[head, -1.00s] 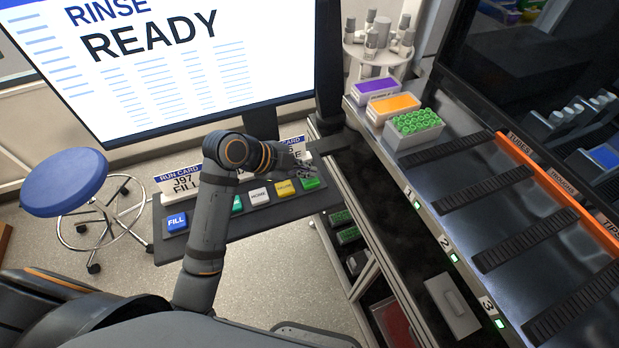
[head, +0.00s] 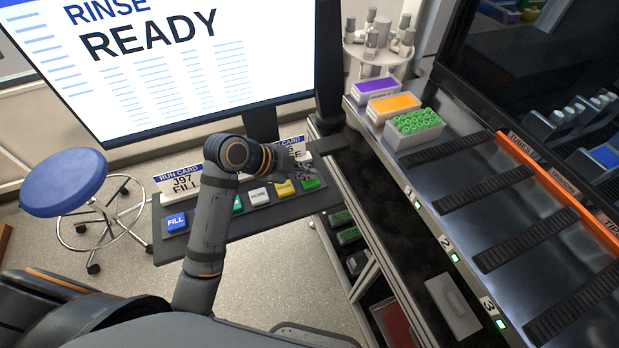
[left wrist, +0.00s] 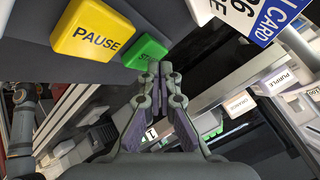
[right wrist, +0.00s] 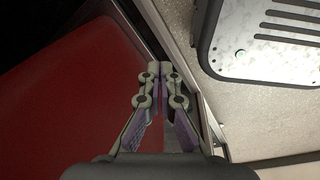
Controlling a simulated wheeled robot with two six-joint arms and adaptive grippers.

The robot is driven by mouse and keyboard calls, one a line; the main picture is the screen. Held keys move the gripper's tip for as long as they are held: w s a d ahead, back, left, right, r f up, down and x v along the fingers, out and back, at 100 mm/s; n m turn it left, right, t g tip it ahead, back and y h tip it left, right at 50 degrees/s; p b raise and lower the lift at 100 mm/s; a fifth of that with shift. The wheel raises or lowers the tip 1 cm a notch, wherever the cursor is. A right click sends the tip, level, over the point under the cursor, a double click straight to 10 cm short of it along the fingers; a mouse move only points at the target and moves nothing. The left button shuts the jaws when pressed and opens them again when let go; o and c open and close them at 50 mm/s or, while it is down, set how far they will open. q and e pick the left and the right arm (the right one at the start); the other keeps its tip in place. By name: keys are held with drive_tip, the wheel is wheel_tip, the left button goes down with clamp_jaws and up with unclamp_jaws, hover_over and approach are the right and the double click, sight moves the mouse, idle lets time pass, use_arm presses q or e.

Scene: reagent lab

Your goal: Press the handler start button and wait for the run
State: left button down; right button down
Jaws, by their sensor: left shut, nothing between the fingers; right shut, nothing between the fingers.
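The green button (head: 311,184) sits at the right end of the button shelf (head: 262,214). In the left wrist view the green button (left wrist: 148,52) shows lettering starting "ST", the rest hidden behind my fingertips. My left gripper (head: 301,180) is shut and empty, its tips right at the green button; I cannot tell whether they touch it. It fills the middle of the left wrist view (left wrist: 168,80). The monitor (head: 190,60) reads "RINSE READY". My right gripper (right wrist: 162,72) is shut and empty, seen only in the right wrist view, over a red surface (right wrist: 60,90).
The yellow PAUSE button (head: 284,189), a white button (head: 259,196) and the blue FILL button (head: 175,221) line the shelf. Run cards (head: 180,182) stand behind them. The handler deck (head: 470,190) with racks is at right. A blue stool (head: 64,182) stands left.

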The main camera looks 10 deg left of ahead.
sight(306, 181)
use_arm(q)
drive_tip(key=shift+f, duration=0.5)
idle(0.3)
drive_tip(key=shift+r, duration=0.1)
drive_tip(key=shift+r+p, duration=0.75)
drive_tip(key=shift+r, duration=0.1)
wheel_tip(306, 181, up, 5)
drive_tip(key=p, duration=0.5)
drive_tip(key=shift+r, duration=0.1)
idle(0.6)
